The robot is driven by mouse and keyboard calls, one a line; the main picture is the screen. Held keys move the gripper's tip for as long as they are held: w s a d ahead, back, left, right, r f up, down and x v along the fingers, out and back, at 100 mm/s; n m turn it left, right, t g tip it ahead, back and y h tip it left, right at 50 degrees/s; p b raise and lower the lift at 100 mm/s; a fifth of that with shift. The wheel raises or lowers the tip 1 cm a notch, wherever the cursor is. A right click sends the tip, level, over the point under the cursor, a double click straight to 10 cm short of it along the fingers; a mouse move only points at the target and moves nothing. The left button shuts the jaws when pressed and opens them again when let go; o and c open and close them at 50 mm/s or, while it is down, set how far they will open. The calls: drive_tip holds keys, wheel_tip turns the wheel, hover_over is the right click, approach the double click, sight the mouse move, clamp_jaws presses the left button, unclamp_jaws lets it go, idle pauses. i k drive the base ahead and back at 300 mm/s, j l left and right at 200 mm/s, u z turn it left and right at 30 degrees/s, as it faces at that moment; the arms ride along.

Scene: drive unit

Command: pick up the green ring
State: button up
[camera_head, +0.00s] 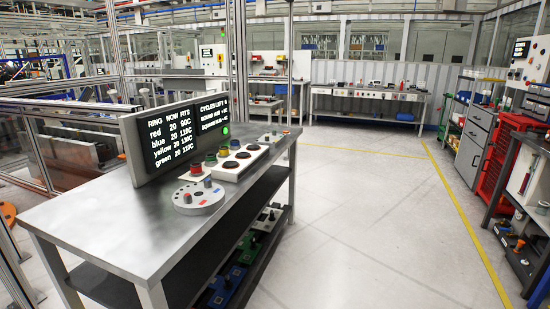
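The green ring (211,159) appears as a small green piece on the steel bench, in a row in front of the display screen. A red piece (196,169) stands to its left and nearer, and another coloured piece stands to its right and farther back. They are small, so their exact shape and what they rest on are hard to tell. My gripper is not in view.
The steel bench (110,226) also bears a display screen (165,140) listing rings, a white plate (229,172) with dark round spots, and a round white disc (198,205) with pegs. Open floor (370,200) lies right of the bench. A red cabinet (495,160) stands far right.

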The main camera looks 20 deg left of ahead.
sight(211, 160)
drive_tip(key=i, duration=1.65)
drive_tip(key=i+l+u, duration=0.15)
drive_tip(key=i+u, duration=0.15)
drive_tip(key=i, duration=0.55)
drive_tip(key=i+u, duration=0.25)
drive_tip(key=u, duration=0.25)
drive_tip(key=i+l+u, duration=0.1)
drive_tip(key=i+u, duration=0.15)
drive_tip(key=u, duration=0.25)
drive_tip(key=i+u, duration=0.15)
drive_tip(key=u, duration=0.25)
drive_tip(key=i+u, duration=0.2)
drive_tip(key=u, duration=0.25)
drive_tip(key=i+u, duration=0.2)
drive_tip(key=u, duration=0.2)
drive_tip(key=i+l+u, duration=0.15)
drive_tip(key=u, duration=0.25)
drive_tip(key=i+l+u, duration=0.1)
drive_tip(key=u, duration=0.35)
